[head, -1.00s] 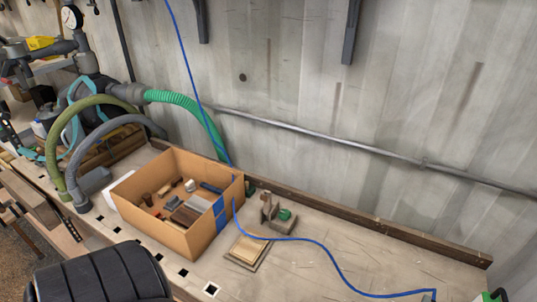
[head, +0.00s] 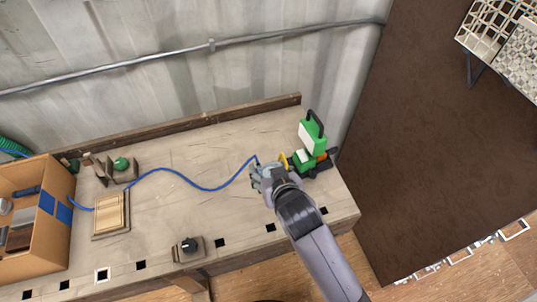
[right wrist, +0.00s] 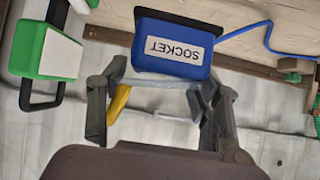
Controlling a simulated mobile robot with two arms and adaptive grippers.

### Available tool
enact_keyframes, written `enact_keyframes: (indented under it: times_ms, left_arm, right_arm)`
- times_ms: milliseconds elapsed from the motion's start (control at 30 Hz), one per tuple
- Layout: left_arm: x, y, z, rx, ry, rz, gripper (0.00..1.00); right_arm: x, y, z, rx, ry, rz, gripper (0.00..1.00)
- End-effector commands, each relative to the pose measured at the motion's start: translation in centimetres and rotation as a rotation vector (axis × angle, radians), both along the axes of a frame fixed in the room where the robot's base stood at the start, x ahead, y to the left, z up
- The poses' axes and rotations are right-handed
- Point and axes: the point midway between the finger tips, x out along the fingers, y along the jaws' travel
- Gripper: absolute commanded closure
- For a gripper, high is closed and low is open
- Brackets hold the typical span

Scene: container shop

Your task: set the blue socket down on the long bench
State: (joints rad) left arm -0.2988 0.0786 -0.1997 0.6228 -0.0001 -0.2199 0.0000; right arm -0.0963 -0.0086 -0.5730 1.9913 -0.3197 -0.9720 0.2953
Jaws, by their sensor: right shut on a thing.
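The blue socket (right wrist: 172,48) shows in the right wrist view as a blue box with a white label reading SOCKET, upside down in the picture. My right gripper (right wrist: 158,98) has its fingers on both sides of the socket's near end and is shut on it. In the head view the right gripper (head: 266,177) is over the right part of the long bench (head: 200,165) and mostly hides the socket. A blue cable (head: 200,187) runs from the gripper leftward along the bench. I cannot tell whether the socket touches the bench. My left gripper is not in view.
A green and white device (head: 311,138) with a black handle stands just right of the gripper. A yellow part (head: 284,161) is beside it. A black knob block (head: 188,248) is at the front edge. A cardboard box (head: 40,250) and wooden plate (head: 110,215) are left. The bench middle is mostly clear.

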Motion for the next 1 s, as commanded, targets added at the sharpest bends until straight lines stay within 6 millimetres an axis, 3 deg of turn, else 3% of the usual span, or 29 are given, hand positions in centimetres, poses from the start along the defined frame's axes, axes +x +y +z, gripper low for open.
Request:
enact_keyframes:
  times_ms: [300, 533, 800, 1000]
  left_arm:
    - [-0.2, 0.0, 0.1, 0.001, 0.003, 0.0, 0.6]
    - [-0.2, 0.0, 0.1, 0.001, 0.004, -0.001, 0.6]
    - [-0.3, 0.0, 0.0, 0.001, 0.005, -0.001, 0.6]
    - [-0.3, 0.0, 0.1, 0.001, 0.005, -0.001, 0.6]
  right_arm:
    - [0.2, 0.1, -5.6, 0.004, -0.008, 0.0, 1.0]
    - [0.2, 0.1, -7.0, 0.004, -0.01, 0.001, 1.0]
    - [0.2, 0.1, -10.0, 0.005, -0.009, 0.001, 1.0]
    - [0.2, 0.2, -10.4, 0.005, -0.011, 0.001, 1.0]
